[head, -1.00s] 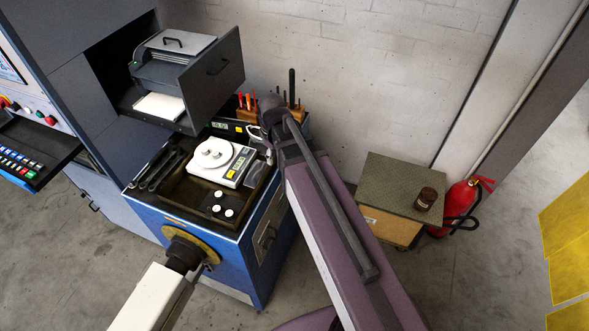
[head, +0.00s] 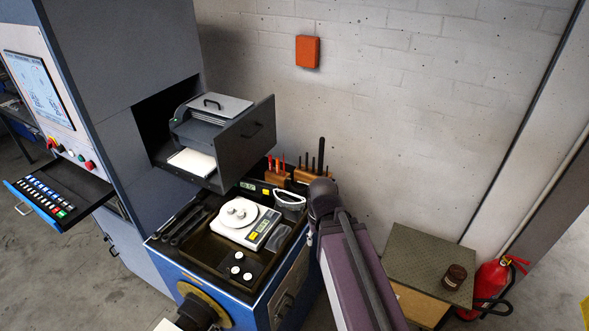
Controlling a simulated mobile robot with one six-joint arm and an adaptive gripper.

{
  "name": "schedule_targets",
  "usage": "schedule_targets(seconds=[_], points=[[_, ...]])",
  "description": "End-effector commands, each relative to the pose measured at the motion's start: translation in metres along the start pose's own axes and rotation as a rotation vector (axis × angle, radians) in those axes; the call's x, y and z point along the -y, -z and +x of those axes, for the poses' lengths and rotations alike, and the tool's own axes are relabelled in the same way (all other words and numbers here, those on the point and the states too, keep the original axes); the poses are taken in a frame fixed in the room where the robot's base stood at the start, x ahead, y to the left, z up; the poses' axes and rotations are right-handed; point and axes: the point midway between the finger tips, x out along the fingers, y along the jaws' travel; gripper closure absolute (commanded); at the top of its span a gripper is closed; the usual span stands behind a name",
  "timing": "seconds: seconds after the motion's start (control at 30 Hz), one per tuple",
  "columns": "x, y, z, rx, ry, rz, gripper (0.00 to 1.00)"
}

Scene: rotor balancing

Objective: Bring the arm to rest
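My arm (head: 362,275) shows as a purple and dark link rising from the bottom edge, right of the workbench. It ends in a dark rounded joint (head: 322,196) close to the bench's right rear corner. I cannot see my gripper; no fingers show past this joint. The blue workbench (head: 263,300) has a dark recessed top. A white scale (head: 246,226) stands on it with small pale round pieces on its pan.
An open grey drawer (head: 245,143) juts out above the bench. Tools stand in a wooden holder (head: 277,177) behind. A button panel (head: 50,195) sticks out at left.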

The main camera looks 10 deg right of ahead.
Motion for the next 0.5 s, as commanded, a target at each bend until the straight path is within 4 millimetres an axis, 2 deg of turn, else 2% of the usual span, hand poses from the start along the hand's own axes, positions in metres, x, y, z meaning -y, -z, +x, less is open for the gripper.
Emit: schedule_targets(seconds=[0.27, 0.5], points=[[0.000, 0.000, 0.036, 0.000, 0.000, -0.001, 0.48], [0.000, 0.000, 0.081, 0.000, 0.000, -0.002, 0.48]])
